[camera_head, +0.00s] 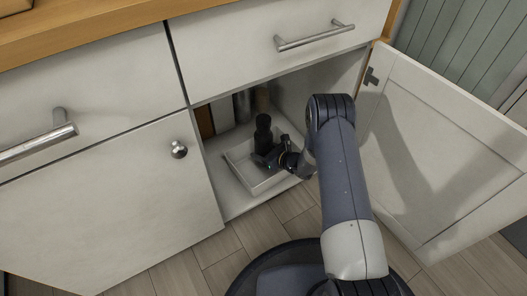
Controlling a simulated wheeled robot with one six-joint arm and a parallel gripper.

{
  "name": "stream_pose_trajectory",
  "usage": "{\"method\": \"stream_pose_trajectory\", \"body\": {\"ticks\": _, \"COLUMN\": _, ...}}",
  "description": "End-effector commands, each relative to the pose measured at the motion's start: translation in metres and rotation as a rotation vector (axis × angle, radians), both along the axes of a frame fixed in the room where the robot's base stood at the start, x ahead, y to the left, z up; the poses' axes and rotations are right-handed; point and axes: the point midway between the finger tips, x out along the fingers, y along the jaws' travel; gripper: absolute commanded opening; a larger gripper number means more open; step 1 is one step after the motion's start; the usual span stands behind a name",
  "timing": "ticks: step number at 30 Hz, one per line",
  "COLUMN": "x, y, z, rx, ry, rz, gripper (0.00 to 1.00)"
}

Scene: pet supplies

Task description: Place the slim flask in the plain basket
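A dark, slim, upright bottle (263,123), which looks like the slim flask, stands out above a pale shallow basket (242,176) inside the open cabinet. My gripper (262,160) is low at the basket, right against the bottle's lower part. The fingers are small and dark against the dark bottle, so I cannot tell whether they are shut on it. I also cannot tell whether the bottle's base touches the basket floor. My arm covers the right side of the basket.
Behind the basket stand a brown item (205,122), a white item (222,115), a grey cylinder (242,106) and a tan item (261,99). The cabinet door (440,150) stands open at right. A closed door (110,210) is at left, and a drawer (270,45) is above.

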Motion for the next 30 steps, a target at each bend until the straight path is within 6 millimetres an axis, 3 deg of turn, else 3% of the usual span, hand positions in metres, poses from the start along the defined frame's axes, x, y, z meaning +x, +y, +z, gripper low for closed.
{"method": "stream_pose_trajectory", "body": {"ticks": 14, "x": 0.000, "y": 0.000, "z": -0.011, "rx": 0.001, "ry": -0.001, "rz": 0.000, "gripper": 0.30}}
{"method": "stream_pose_trajectory", "body": {"ticks": 15, "x": 0.000, "y": 0.000, "z": -0.012, "rx": 0.000, "ry": 0.001, "rz": 0.000, "gripper": 0.65}}
{"method": "stream_pose_trajectory", "body": {"ticks": 22, "x": 0.000, "y": 0.000, "z": -0.012, "rx": 0.000, "ry": 0.001, "rz": 0.000, "gripper": 0.84}}
{"method": "stream_pose_trajectory", "body": {"ticks": 30, "x": 0.000, "y": 0.000, "z": -0.010, "rx": -0.001, "ry": 0.001, "rz": 0.000, "gripper": 0.84}}
